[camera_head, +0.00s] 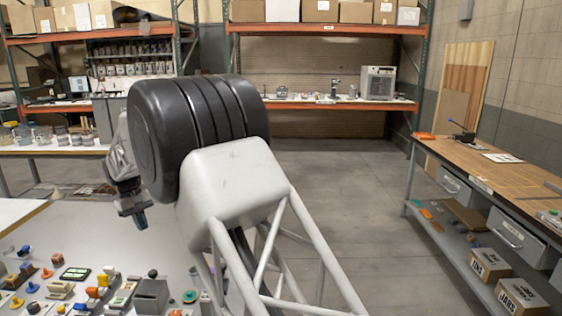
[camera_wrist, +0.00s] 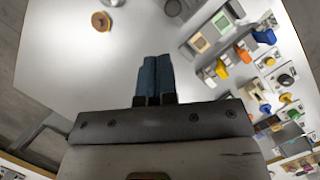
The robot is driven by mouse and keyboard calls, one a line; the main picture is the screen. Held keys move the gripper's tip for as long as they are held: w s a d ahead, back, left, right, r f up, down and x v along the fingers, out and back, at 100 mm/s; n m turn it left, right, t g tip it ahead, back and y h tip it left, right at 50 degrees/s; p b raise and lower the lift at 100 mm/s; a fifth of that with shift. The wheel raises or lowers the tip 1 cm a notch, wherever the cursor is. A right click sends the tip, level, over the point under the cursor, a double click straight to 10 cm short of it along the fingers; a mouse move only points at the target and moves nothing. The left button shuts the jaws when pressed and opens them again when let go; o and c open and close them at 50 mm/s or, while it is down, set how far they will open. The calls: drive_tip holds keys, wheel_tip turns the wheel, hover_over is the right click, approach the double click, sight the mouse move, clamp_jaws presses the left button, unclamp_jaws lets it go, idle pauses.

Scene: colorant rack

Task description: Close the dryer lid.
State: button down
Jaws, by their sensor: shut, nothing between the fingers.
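My gripper (camera_head: 139,218) hangs left of my arm above the pale table (camera_head: 120,235) in the head view. In the wrist view its two dark blue fingers (camera_wrist: 154,75) are pressed together with nothing between them, over bare white tabletop. I cannot pick out the dryer or its lid with certainty in either view. A grey box-like block (camera_head: 152,298) stands on the table at the lower left of the head view, below the gripper in the picture; whether it is part of a dryer I cannot tell.
Several small coloured parts (camera_head: 95,292) crowd the table's near side; they also show at right in the wrist view (camera_wrist: 262,85). A round orange-brown piece (camera_wrist: 101,22) lies alone on clear tabletop. A wooden workbench (camera_head: 490,175) stands right, and shelves (camera_head: 320,104) stand behind.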

drive_tip(key=s+d+r+m+y, duration=0.15)
drive_tip(key=d+r, duration=0.25)
drive_tip(key=d, duration=0.6)
drive_tip(key=s+d+r+m+t, duration=0.15)
drive_tip(key=d+r, duration=0.35)
drive_tip(key=d, duration=0.5)
drive_tip(key=s+d+r+m, duration=0.1)
drive_tip(key=s+d+r, duration=0.25)
drive_tip(key=d, duration=0.65)
drive_tip(key=s+d+r+m+y, duration=0.1)
drive_tip(key=s+d+r, duration=0.1)
drive_tip(key=s+d, duration=0.55)
drive_tip(key=s+d+r+m, duration=0.15)
drive_tip(key=s+d, duration=0.25)
drive_tip(key=d, duration=0.6)
drive_tip(key=s+d+f+m+t, duration=0.1)
drive_tip(key=s+d+f, duration=0.1)
drive_tip(key=s+d, duration=0.3)
drive_tip(key=s+d+f+m+t, duration=0.1)
drive_tip(key=s+d, duration=0.4)
drive_tip(key=s, duration=0.6)
drive_tip(key=s+d+f+m+t, duration=0.1)
drive_tip(key=s+d+f, duration=0.3)
drive_tip(key=s, duration=0.4)
drive_tip(key=shift+d+f+m, duration=0.25)
drive_tip(key=shift+d+m, duration=0.3)
drive_tip(key=shift+m, duration=0.1)
